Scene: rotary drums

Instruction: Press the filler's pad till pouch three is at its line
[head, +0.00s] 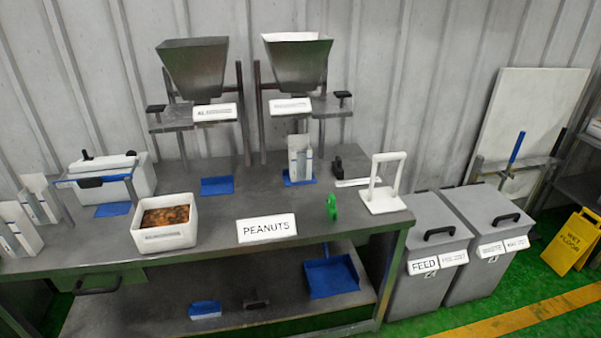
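Two grey fillers with hoppers stand at the back of the bench: a left one (195,68) and a right one (297,62). A black pad (155,108) sits beside the left filler's shelf, and another black pad (343,95) is at the right filler's right side. A pale pouch (299,150) stands upright below the right filler on a blue mat. Its line and fill level are too small to read. Several pale pouches (39,194) stand at the bench's left end. Which is pouch three I cannot tell. Neither gripper is in view.
A white tub of brown pieces (167,222) and a PEANUTS sign (267,228) are at the bench front. A white box-like machine (112,173), a green clip (331,207) and a white stand (383,199) also stand there. The blue mat (217,185) below the left filler is empty.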

